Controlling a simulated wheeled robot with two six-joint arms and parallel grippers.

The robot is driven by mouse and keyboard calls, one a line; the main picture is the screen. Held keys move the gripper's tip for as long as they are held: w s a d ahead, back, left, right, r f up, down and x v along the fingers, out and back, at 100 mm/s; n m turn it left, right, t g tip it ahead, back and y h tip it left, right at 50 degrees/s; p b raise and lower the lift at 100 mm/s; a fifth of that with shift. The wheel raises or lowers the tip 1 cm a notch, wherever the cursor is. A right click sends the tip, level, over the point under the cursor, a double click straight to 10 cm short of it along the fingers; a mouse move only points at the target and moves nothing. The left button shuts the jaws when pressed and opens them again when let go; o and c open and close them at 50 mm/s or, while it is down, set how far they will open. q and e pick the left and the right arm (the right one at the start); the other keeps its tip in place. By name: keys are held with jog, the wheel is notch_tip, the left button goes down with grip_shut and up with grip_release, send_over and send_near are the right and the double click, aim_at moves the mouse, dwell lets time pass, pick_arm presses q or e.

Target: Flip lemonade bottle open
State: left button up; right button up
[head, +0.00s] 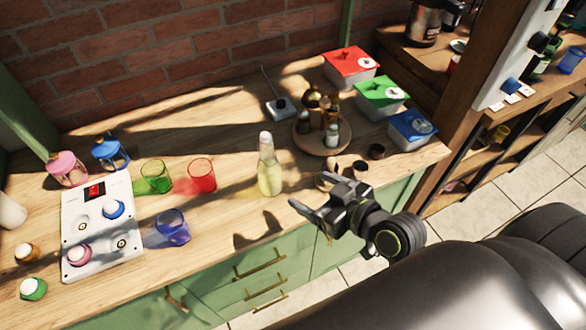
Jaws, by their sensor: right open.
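The lemonade bottle (268,174) stands upright near the front edge of the wooden counter, in the middle of the head view. It is clear glass with pale yellow liquid and a whitish top (265,138); I cannot make out the details of its closure. My right gripper (312,194) is to the right of the bottle, apart from it, near the counter's front edge. Its fingers are spread open with nothing between them. My left gripper is not in view.
Left of the bottle stand a red glass (202,176), a green glass (156,177) and a blue glass (173,228). A round wooden tray (309,142) with small bottles stands behind right. Lidded containers (381,98) line the right end. A white panel (101,230) lies left.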

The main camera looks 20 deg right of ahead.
aim_at(276, 171)
pick_arm(q)
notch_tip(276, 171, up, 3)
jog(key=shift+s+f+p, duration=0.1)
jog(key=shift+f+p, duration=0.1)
jog(key=shift+p, duration=1.05)
pick_arm(e)
jog(key=x, duration=1.6)
jog(key=shift+w+a+f, duration=0.15)
jog(key=c, duration=1.4)
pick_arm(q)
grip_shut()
pick_arm(e)
jog(key=shift+c, duration=0.3)
jog(key=o, duration=1.5)
jog(key=shift+c, duration=0.2)
pick_arm(q)
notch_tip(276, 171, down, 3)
jog(key=b, duration=0.2)
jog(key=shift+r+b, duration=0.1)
jog(key=shift+b, duration=0.3)
pick_arm(e)
jog(key=v, duration=1.7)
jog(key=shift+s, duration=0.2)
